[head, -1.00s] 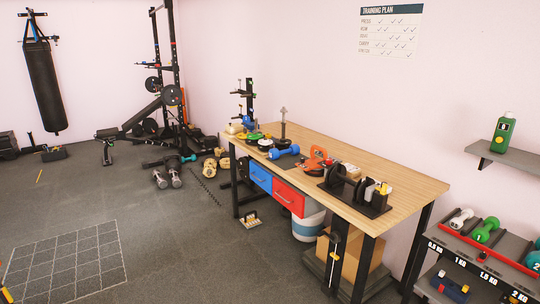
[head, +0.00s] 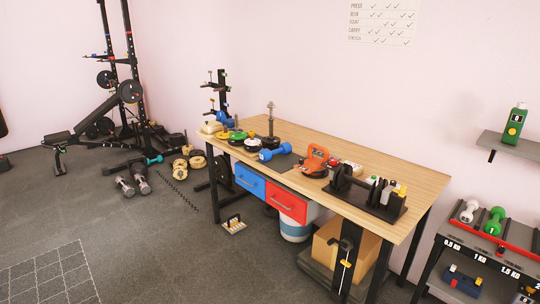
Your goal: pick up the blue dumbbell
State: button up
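A blue dumbbell (head: 275,152) lies on the wooden table (head: 370,164), near its front edge and above the blue drawer. It lies between the coloured plates on the left and an orange kettlebell-like object on the right. Its near side is unobstructed in the head view. My gripper is not in view.
An orange kettlebell-like object (head: 315,160) and a black rack (head: 372,197) stand on the table to the right. Green plate (head: 237,136) and other plates lie left. Grey dumbbells (head: 125,186) lie on the floor. Open floor lies in front of the table.

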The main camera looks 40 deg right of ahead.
aim_at(264, 154)
jog(key=z, duration=0.45)
jog(key=i, duration=0.6)
jog(key=z, duration=0.9)
jog(key=i, duration=0.65)
jog(key=z, duration=1.75)
jog(key=k, duration=0.1)
jog(key=u, duration=2.85)
jog(key=i, duration=0.7)
jog(key=u, duration=0.05)
